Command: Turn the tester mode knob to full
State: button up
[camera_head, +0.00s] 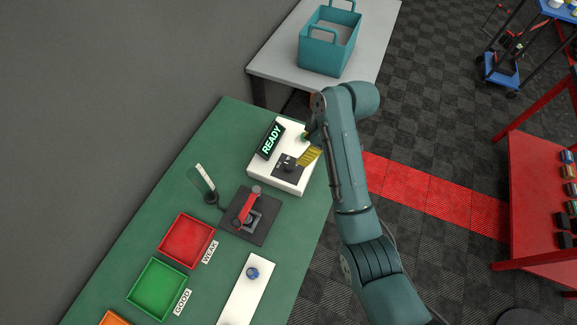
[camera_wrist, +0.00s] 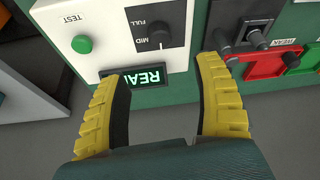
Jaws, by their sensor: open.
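The white tester (camera_head: 262,180) sits on the far end of the green bench, with a lit READY display (camera_head: 271,140). Its black mode knob (camera_head: 288,163) also shows in the wrist view (camera_wrist: 160,38) on a dark plate with FULL and MID labels. I cannot tell for sure where the knob's pointer stands. My gripper (camera_wrist: 165,72) has two yellow fingers spread apart with nothing between them. In the head view my gripper (camera_head: 307,156) is close beside the knob, over the tester. In the wrist view the knob lies just beyond the fingertips, apart from them.
A green TEST button (camera_wrist: 82,44) is on the tester, left of the knob in the wrist view. A red-levered fixture (camera_head: 247,212), a red WEAK tray (camera_head: 186,241) and a green GOOD tray (camera_head: 157,289) stand nearer on the bench. A teal basket (camera_head: 328,45) stands on the grey table.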

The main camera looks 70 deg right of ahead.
aim_at(290, 164)
jog(key=b+x, duration=0.1)
jog(key=x, duration=1.2)
jog(key=shift+a+f, duration=0.1)
jog(key=c, duration=1.2)
